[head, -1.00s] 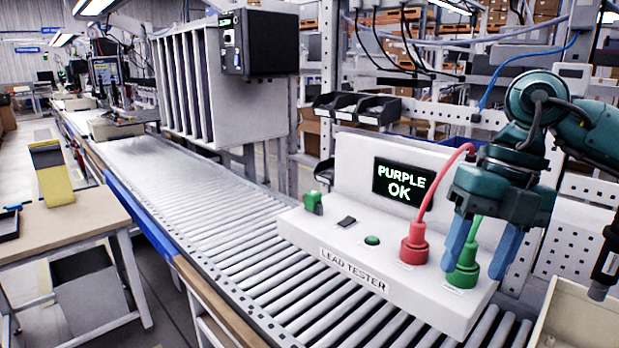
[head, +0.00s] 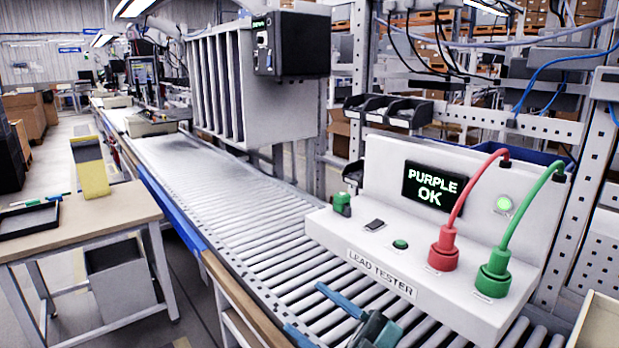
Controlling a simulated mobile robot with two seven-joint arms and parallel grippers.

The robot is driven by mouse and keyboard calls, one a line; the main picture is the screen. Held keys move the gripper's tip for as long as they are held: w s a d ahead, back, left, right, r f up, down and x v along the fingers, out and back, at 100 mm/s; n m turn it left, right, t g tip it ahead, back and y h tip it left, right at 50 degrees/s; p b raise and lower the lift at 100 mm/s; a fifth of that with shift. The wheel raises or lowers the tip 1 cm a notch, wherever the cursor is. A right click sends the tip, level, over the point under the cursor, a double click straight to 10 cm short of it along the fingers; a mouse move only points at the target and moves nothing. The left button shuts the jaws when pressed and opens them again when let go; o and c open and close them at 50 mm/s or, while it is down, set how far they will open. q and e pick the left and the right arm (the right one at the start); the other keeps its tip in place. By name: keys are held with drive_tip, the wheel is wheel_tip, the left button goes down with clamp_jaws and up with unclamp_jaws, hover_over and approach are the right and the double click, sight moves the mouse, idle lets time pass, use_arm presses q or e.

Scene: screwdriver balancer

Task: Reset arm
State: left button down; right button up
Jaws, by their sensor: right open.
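My right gripper (head: 304,307) is at the bottom middle of the head view, in front of the lead tester. Its two blue fingers are spread apart with nothing between them, and the rest of the arm is cut off by the lower edge. The white lead tester (head: 462,288) sits on the roller conveyor, its screen (head: 435,186) reading PURPLE OK. A red plug (head: 443,250) and a green plug (head: 493,275) stand upright on its front deck, their leads running up to the back panel. A round green lamp (head: 504,204) is lit. My left gripper is out of view.
The roller conveyor (head: 235,205) is bare to the left of the tester. Black bins (head: 390,110) hang behind it. A wooden-topped table (head: 75,225) with a black tray stands at the left. A pale bin edge (head: 597,322) shows at the lower right.

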drive_tip(key=w+d+f+m+t+h, duration=0.1)
drive_tip(key=d+f+m+t+h, duration=0.45)
drive_tip(key=f+m+h, duration=0.35)
drive_tip(key=s+d+f+m+g+h, duration=0.3)
drive_tip(key=s+f, duration=0.4)
drive_tip(key=f, duration=0.5)
drive_tip(key=s+d+f+m+g+h, duration=0.3)
drive_tip(key=s+d+f+m+h, duration=0.2)
drive_tip(key=s+f, duration=0.3)
wheel_tip(320, 180, down, 5)
drive_tip(key=shift+s+d+r+m+h, duration=0.15)
drive_tip(key=shift+d+m+h, duration=0.15)
drive_tip(key=shift+d+h, duration=0.15)
